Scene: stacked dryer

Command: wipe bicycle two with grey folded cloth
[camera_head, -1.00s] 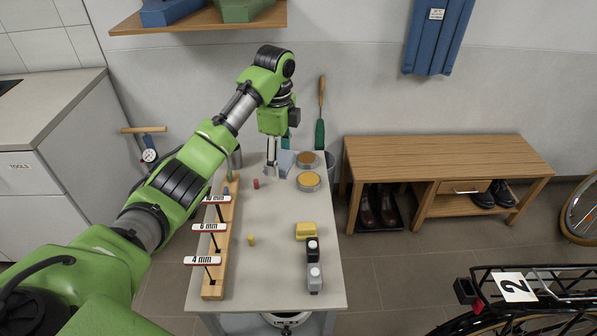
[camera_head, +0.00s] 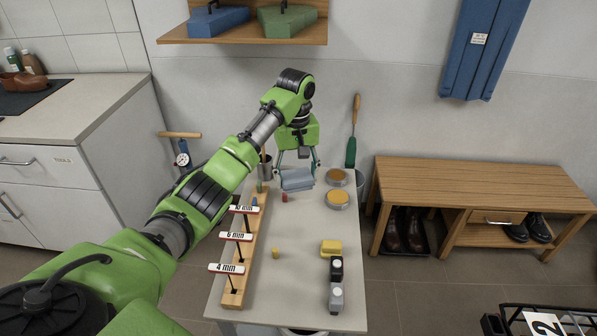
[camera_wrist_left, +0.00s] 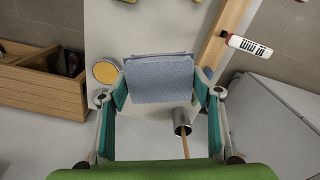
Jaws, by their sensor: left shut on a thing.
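The grey-blue folded cloth (camera_head: 297,180) is in my left gripper (camera_head: 297,172) near the far end of the narrow table. In the left wrist view the cloth (camera_wrist_left: 160,79) spans between the two fingers of the left gripper (camera_wrist_left: 162,95), which is shut on it. Bicycle two shows only in part at the lower right of the head view, as a black rack with a white "2" plate (camera_head: 543,324); the rest of it is out of frame. My right gripper is not in view.
A wooden bench (camera_head: 480,185) with shoes stands right.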

